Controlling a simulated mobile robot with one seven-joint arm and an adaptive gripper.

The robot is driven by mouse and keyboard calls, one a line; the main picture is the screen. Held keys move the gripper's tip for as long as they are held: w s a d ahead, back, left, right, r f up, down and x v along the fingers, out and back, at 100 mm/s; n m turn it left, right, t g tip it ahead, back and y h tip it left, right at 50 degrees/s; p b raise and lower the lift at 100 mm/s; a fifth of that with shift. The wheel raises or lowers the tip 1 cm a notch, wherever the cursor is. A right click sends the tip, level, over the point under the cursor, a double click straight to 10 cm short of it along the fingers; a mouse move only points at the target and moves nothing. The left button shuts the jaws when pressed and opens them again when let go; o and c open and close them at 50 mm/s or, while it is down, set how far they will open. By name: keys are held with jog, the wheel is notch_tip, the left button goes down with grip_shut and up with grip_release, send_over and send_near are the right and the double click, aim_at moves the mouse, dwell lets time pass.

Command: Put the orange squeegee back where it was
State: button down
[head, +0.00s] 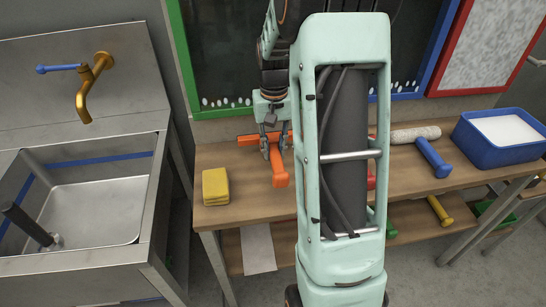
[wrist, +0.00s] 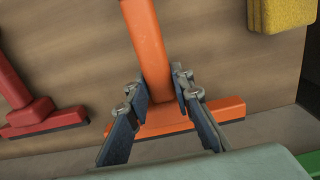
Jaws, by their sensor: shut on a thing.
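The orange squeegee (head: 281,172) is at the left part of the wooden table, near its back edge. Its handle points toward the front and its crossbar is at the back. My gripper (head: 276,148) is shut on the handle close to the crossbar. In the wrist view the handle of the orange squeegee (wrist: 148,40) runs between the two fingers of my gripper (wrist: 158,88). Its crossbar shows behind the fingers, partly hidden by them. I cannot tell whether it touches the tabletop or hangs just above it.
A red squeegee (wrist: 42,115) lies apart from the orange one. A yellow sponge (head: 215,186) sits on the table's left end. A metal sink (head: 90,210) stands left.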

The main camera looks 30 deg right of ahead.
aim_at(273, 158)
jog(key=shift+w+f, duration=0.15)
jog(key=shift+f, duration=1.5)
jog(key=shift+f+b, duration=0.2)
jog(key=shift+b, duration=0.1)
jog(key=c, duration=1.7)
grip_release()
notch_tip(273, 158, up, 12)
jog(key=shift+r+p, duration=0.2)
jog(key=shift+p, duration=0.75)
jog(key=shift+w, duration=0.15)
